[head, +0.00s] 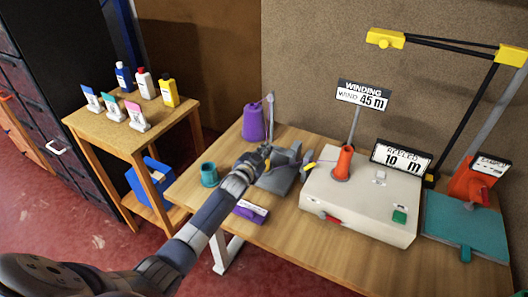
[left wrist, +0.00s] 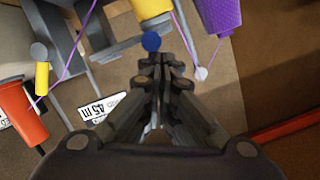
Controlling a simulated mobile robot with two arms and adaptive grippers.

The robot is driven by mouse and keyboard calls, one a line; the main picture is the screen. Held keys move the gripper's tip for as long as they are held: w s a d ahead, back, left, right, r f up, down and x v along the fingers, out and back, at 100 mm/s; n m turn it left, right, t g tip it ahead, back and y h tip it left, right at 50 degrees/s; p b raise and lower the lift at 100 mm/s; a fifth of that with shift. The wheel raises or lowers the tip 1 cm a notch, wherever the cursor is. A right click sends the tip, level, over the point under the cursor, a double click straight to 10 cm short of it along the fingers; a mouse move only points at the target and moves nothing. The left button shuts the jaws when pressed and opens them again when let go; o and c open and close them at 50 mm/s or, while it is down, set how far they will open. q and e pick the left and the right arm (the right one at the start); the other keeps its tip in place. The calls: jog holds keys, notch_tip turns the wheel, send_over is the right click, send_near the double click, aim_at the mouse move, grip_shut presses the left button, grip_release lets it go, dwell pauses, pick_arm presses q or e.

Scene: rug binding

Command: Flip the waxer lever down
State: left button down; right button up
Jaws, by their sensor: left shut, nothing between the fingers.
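The waxer appears to be the grey device (head: 278,178) on the wooden table, partly hidden behind my left gripper (head: 262,154) in the head view. In the left wrist view, a dark blue round knob (left wrist: 151,42), apparently the lever's end, sits right at the tips of my left gripper (left wrist: 160,62). I cannot tell whether they touch. The gripper's fingers are together and hold nothing. A yellow cylinder (left wrist: 151,9) shows just beyond the knob. The lever's shaft and its exact angle are hidden. My right gripper is not in view.
A purple yarn cone (head: 254,122) stands behind the gripper, with thread running past it. A teal cup (head: 209,175) and a purple box (head: 251,211) are nearby. The cream winder (head: 358,208) with an orange cone (head: 343,163) stands to the right.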

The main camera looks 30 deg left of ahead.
jog(key=shift+r, duration=0.1)
dwell(0.4)
pick_arm(q)
jog(key=s+r+p, duration=0.1)
jog(key=s+r, duration=0.5)
jog(key=s, duration=0.3)
jog(key=shift+s+d+r+p, duration=0.15)
jog(key=shift+s+d+p, duration=0.2)
jog(key=shift+d+p, duration=0.1)
pick_arm(e)
jog(key=shift+s+d+r, duration=0.35)
jog(key=shift+s+r, duration=0.15)
jog(key=shift+r, duration=0.3)
pick_arm(q)
jog(key=shift+d, duration=0.1)
